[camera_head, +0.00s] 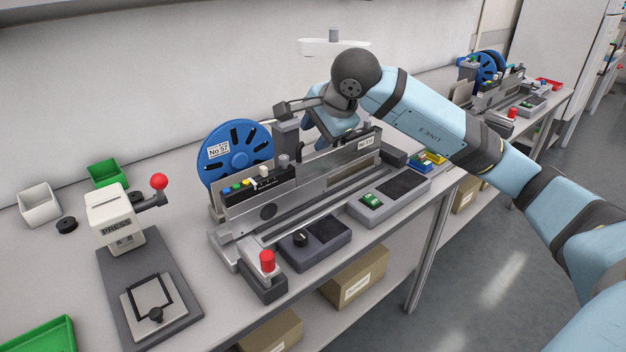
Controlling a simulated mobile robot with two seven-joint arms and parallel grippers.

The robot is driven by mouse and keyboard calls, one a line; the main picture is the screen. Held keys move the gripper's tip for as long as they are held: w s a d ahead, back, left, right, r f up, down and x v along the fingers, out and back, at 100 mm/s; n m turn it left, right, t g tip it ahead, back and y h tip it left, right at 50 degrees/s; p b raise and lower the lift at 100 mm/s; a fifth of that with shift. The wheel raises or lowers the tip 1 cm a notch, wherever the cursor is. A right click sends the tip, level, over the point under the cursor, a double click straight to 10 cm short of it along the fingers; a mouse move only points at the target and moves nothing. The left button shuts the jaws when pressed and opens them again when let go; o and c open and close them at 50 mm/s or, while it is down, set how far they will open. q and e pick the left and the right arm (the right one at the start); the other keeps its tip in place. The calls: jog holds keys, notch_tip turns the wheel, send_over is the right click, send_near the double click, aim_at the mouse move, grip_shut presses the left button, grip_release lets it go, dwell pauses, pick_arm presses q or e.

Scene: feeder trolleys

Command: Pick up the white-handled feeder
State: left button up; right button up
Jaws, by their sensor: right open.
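A feeder (320,180), a long grey metal unit with a blue reel (236,155) marked No 57 at its left end, lies on the bench. A small white knob (264,171) stands on its dark button strip; I cannot tell whether this is its white handle. My right arm reaches in from the right over the feeder. My right gripper (300,106) is beside the top of the grey post, right of the reel, and is open. Its fingertips are partly hidden, so contact is unclear. My left gripper is not in view.
A press (112,220) with a red-knobbed lever stands left of the feeder. A red button box (264,280) and control boxes (315,243) lie along the front. Green and white bins (40,204) sit at the left. Another feeder bench (545,118) stands at the far right.

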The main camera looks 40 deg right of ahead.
aim_at(312, 138)
jog(key=x, duration=0.3)
jog(key=shift+w+a+f, duration=0.1)
jog(key=shift+f, duration=0.05)
grip_shut()
